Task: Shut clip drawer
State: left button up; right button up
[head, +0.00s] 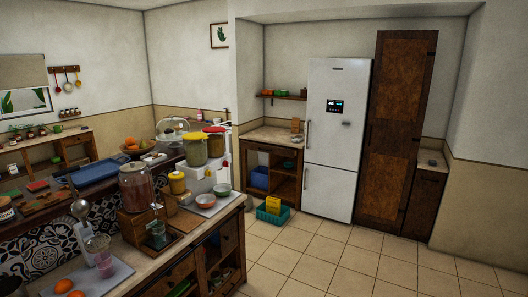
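I cannot tell which drawer is the clip drawer, and no clips can be made out. A wooden drawer front (172,274) shows under the near counter at the bottom of the head view. Another wooden front (229,238) is farther along that counter's side. Whether either stands slightly open is too small to tell. Neither of my grippers can be made out in the head view.
The near counter (128,285) carries jars, bowls, oranges and a drink dispenser (138,188). A green crate (272,216) sits on the floor by a low cabinet. A white fridge (335,140) and a tall wooden cupboard (398,130) stand behind. The tiled floor (345,265) at right is clear.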

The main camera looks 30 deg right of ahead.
aim_at(292, 153)
jog(key=z, duration=1.3)
jog(key=i, duration=5.45)
jog(key=u, duration=0.8)
jog(key=i, duration=0.95)
jog(key=u, duration=1)
jog(key=i, duration=0.75)
jog(key=z, duration=0.2)
